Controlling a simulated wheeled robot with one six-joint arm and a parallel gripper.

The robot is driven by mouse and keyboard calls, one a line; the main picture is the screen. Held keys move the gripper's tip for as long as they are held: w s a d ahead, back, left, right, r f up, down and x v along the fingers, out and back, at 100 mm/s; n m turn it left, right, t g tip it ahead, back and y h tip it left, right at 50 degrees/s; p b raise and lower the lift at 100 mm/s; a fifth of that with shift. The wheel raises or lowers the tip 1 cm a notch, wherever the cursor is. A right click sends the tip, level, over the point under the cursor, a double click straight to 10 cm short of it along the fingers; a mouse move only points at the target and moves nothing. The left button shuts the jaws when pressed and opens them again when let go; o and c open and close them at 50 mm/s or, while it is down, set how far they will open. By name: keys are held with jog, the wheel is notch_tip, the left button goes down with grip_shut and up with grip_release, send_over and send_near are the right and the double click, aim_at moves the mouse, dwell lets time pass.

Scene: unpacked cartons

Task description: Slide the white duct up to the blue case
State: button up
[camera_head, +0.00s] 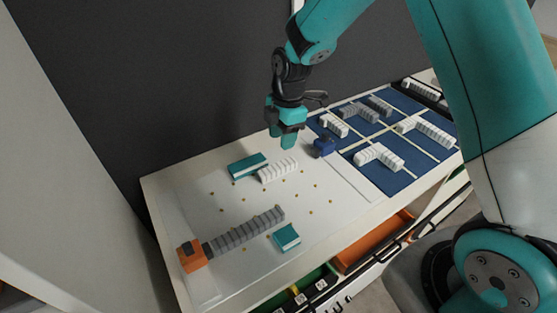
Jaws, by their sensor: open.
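The white duct (278,170) is a short ribbed piece lying on the white table panel. The blue case (324,147) is a small dark blue block on the table, to the right of the white duct with a gap between them. My gripper (289,141) hangs above the table, pointing down, above and a little right of the white duct and left of the blue case. It is open and holds nothing. Its fingertips are small in the picture.
A teal block (247,166) lies close to the left of the white duct. A blue board (385,182) with several white ducts lies at the right. A dark wall (180,90) stands behind.

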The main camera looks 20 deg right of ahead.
aim_at(278, 166)
jog(key=f, duration=0.3)
jog(key=a+f+p, duration=0.1)
jog(key=f, duration=0.3)
jog(key=f+p, duration=0.1)
jog(key=f, duration=0.2)
jog(key=shift+s+a+f, duration=0.15)
jog(key=shift+c, duration=0.2)
jog(key=c, duration=0.6)
